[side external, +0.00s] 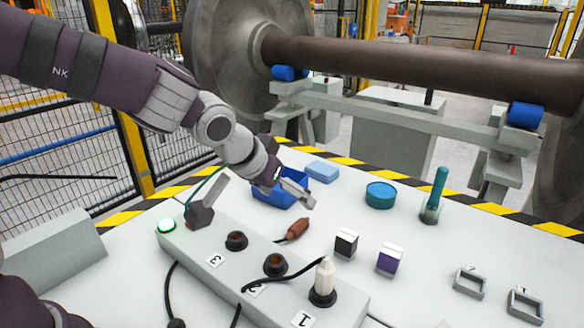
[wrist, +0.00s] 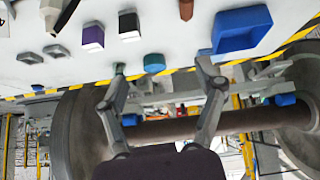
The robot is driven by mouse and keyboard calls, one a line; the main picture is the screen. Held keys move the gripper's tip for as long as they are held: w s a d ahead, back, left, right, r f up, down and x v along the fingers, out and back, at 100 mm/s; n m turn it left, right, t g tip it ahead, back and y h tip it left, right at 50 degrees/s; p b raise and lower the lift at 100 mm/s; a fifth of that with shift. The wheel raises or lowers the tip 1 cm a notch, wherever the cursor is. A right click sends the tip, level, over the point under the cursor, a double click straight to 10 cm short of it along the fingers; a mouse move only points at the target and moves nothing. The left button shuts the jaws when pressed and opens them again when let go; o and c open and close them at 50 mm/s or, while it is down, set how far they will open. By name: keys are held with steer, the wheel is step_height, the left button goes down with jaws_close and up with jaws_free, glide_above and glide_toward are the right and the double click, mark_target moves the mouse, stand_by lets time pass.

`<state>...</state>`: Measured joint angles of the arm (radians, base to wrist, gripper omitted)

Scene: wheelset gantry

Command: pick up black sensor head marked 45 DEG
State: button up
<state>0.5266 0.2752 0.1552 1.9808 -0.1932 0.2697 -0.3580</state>
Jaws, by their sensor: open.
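A small black block with a white face (side external: 346,243), which looks like the black sensor head, stands on the white table; its marking is too small to read. It also shows in the wrist view (wrist: 129,25) at the upper left. A similar purple block (side external: 389,260) stands to its right, and in the wrist view (wrist: 93,37) it is left of the black one. My gripper (side external: 303,195) is open and empty, above the table by the blue tray (side external: 268,197), apart from the black block. Its two spread fingers show in the wrist view (wrist: 162,72).
A grey socket box (side external: 195,251) with cables and a white plug (side external: 325,277) runs along the front. A brown connector (side external: 293,230) lies between box and tray. A teal tin (side external: 380,195), green-topped holder (side external: 433,197) and two grey square frames (side external: 470,282) stand right.

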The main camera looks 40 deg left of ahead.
steer(key=m+t, duration=0.1)
steer(key=t, duration=0.1)
glide_toward(347, 234)
steer(key=x, duration=0.4)
steer(key=shift+w+d+f, duration=0.15)
steer(key=shift+f, duration=0.05)
steer(key=x, duration=0.5)
steer(key=shift+w+f, duration=0.2)
steer(key=shift+f, duration=0.05)
jaws_close()
